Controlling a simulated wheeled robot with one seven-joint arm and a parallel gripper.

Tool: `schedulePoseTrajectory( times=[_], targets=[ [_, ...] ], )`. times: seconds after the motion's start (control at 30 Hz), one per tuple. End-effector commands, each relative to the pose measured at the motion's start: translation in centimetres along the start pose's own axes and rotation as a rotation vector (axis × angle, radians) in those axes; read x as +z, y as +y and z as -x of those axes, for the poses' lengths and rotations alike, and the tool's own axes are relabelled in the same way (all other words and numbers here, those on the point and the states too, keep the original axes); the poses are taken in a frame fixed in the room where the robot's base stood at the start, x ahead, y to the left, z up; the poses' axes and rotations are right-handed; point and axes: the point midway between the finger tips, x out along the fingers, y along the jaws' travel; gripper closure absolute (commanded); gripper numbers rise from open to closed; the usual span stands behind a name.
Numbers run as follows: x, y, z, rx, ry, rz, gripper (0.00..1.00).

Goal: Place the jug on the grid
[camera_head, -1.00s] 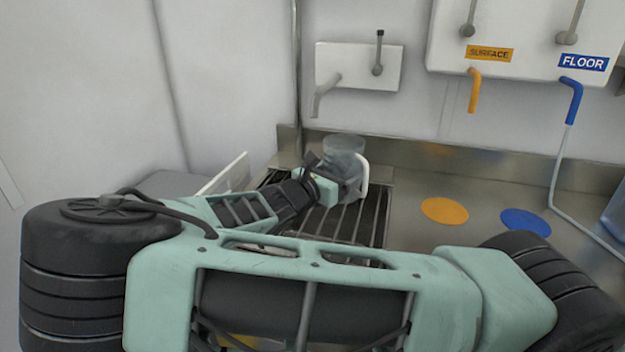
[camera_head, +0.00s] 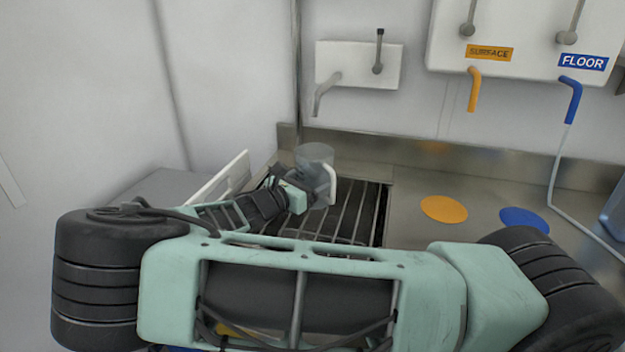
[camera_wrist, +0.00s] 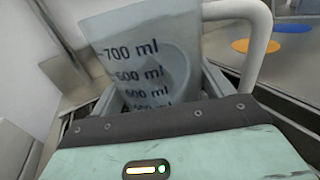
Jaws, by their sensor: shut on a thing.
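The jug (camera_head: 316,160) is clear with a white handle and looks upright over the left part of the grid (camera_head: 352,212). In the wrist view the jug (camera_wrist: 150,50) fills the upper middle, showing its millilitre marks, with the white handle on its right. My gripper (camera_head: 304,186) is shut on the jug from the near left side. The jug's lower part is hidden behind my gripper, so I cannot tell whether its base touches the bars. My arm covers the near part of the grid.
A white panel (camera_head: 218,182) stands just left of the grid. A tap (camera_head: 325,95) hangs on the wall behind. An orange disc (camera_head: 444,209) and a blue disc (camera_head: 524,220) lie on the steel counter (camera_head: 408,222) to the right. The grid's right side is bare.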

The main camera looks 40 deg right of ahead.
Motion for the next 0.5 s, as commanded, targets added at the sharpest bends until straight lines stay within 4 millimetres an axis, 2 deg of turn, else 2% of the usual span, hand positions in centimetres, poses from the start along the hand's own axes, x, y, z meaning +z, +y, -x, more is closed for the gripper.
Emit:
schedulePoseTrajectory(
  times=[0.13,0.17,0.2,0.23,0.5],
  targets=[
    [-0.40,0.01,-0.01,0.000,-0.001,0.001,0.46],
    [-0.43,0.01,0.00,0.001,0.000,0.000,0.15],
    [-0.41,0.01,0.00,0.001,0.000,0.000,0.04],
    [-0.41,0.01,0.00,0.001,0.000,0.000,0.00],
    [-0.16,0.00,0.00,0.000,0.000,0.000,0.00]
  ],
)
